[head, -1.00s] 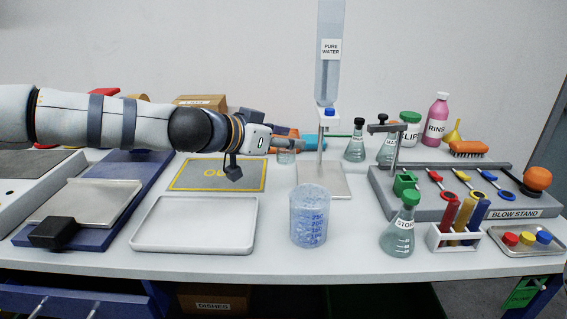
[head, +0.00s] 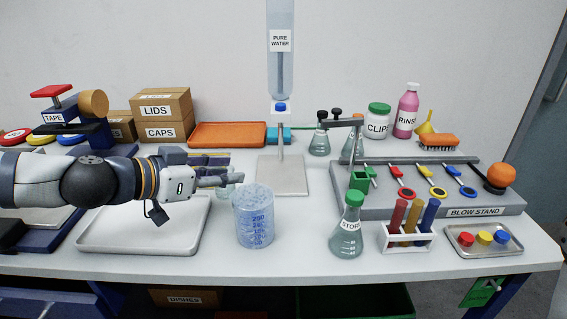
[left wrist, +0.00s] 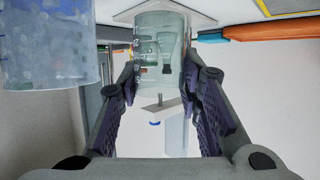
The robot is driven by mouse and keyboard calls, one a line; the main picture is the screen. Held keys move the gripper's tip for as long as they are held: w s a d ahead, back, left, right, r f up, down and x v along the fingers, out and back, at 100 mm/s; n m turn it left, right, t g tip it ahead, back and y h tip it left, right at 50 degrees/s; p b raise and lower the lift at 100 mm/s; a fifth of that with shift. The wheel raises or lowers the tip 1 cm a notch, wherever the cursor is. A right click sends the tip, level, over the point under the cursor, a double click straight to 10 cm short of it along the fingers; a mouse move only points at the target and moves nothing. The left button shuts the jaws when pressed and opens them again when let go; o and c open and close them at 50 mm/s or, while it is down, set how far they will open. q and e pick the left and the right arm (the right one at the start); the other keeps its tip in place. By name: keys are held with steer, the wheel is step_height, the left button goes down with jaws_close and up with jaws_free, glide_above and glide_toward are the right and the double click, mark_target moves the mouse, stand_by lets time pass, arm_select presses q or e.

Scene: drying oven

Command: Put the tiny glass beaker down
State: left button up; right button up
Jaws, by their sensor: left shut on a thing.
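The tiny glass beaker (head: 230,187), clear with dark marks, is between the fingers of my left gripper (head: 226,178), just behind and left of a large blue-marked beaker (head: 253,220) in the head view. In the left wrist view, the tiny beaker (left wrist: 160,60) fills the gap between the pads of my left gripper (left wrist: 160,85), which is shut on it. The large beaker (left wrist: 50,45) shows at top left there, apart from the tiny one. I cannot tell whether the tiny beaker's base touches the table. My right gripper is out of view.
A white tray (head: 130,240) lies under my left arm. The water stand's plate (head: 285,178) is behind right, with an orange tray (head: 228,134) at the back. A STOR flask (head: 347,238) stands right of the large beaker. Bare table lies between them.

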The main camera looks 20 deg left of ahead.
arm_select(q)
steer(key=b+x, duration=0.1)
steer(key=x, duration=0.2)
steer(key=r+x, duration=0.1)
steer(key=x, duration=0.2)
steer(key=b+x, duration=0.1)
steer(key=x, duration=0.2)
steer(key=shift+w+d+r+b, duration=0.15)
steer(key=shift+w+r+b, duration=0.15)
steer(key=shift+r, duration=0.05)
steer(key=w+d, duration=0.1)
steer(key=w, duration=0.1)
steer(key=w+d+r, duration=0.1)
steer(key=w+d+b, duration=0.1)
steer(key=w, duration=0.1)
steer(key=shift+w+d+r, duration=0.1)
steer(key=shift+w+r, duration=0.05)
steer(key=shift+w, duration=0.2)
steer(key=shift+s+f+b, duration=0.1)
steer(key=shift+f+b, duration=0.4)
steer(key=shift+f, duration=1.35)
steer(key=o, duration=1.1)
steer(key=shift+r, duration=0.1)
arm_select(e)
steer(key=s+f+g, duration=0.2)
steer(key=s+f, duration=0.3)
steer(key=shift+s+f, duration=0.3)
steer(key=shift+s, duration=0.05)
